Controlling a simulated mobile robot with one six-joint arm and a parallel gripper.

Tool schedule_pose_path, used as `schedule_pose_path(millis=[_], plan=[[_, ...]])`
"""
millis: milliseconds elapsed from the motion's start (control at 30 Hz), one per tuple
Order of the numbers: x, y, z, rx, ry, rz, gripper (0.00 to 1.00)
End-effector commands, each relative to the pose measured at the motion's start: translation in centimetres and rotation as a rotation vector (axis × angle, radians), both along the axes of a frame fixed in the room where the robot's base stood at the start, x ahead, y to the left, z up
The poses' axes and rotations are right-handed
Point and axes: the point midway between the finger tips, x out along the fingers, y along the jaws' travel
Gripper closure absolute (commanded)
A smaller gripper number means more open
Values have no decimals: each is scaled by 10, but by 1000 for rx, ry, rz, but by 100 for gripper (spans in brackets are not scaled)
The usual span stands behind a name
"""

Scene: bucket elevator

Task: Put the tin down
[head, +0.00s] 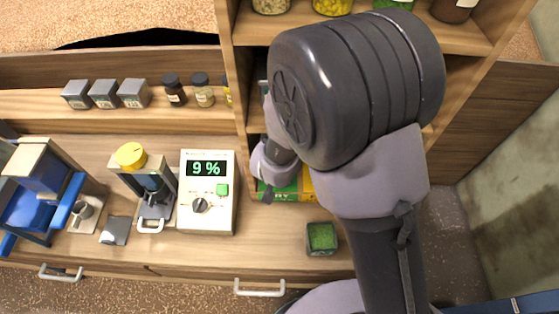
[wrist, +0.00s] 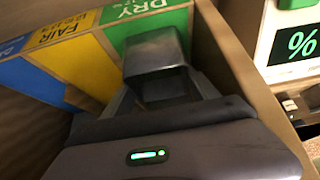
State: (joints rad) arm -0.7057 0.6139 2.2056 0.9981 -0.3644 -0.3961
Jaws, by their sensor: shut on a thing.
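A dark grey tin (wrist: 155,50) shows in the wrist view between the two fingers of my gripper (wrist: 160,82). My gripper is shut on it. The tin is in front of a green panel marked DRY (wrist: 118,38), beside a yellow panel marked FAIR (wrist: 72,52) and a blue panel (wrist: 28,85). I cannot tell whether the tin touches the surface there. In the head view my arm hides the tin and most of the shelf bay; slivers of the green panel (head: 282,192) and yellow panel (head: 308,186) show below my wrist.
A meter reading 9 % (head: 208,192) stands left of the bay. An open tin of green stuff (head: 322,237) sits on the counter front. Three grey tins (head: 104,94) and small jars (head: 174,90) stand on a back shelf. The bay's wooden side wall (wrist: 240,65) is close on the right.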

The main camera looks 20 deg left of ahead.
Motion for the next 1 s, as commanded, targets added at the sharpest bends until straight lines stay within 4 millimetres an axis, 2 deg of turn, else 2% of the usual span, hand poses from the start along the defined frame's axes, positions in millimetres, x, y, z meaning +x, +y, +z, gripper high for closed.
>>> schedule_pose_path(millis=[33,67,100,367,433,800,1000], plan=[[0,0,-3,-1,0,-1,80],[0,0,-2,-1,0,-1,28],[0,0,-2,-1,0,-1,22],[0,0,-1,0,0,0,22],[0,0,5,1,-1,-1,22],[-50,-12,89,1,-1,1,22],[-63,-15,104,0,0,0,22]])
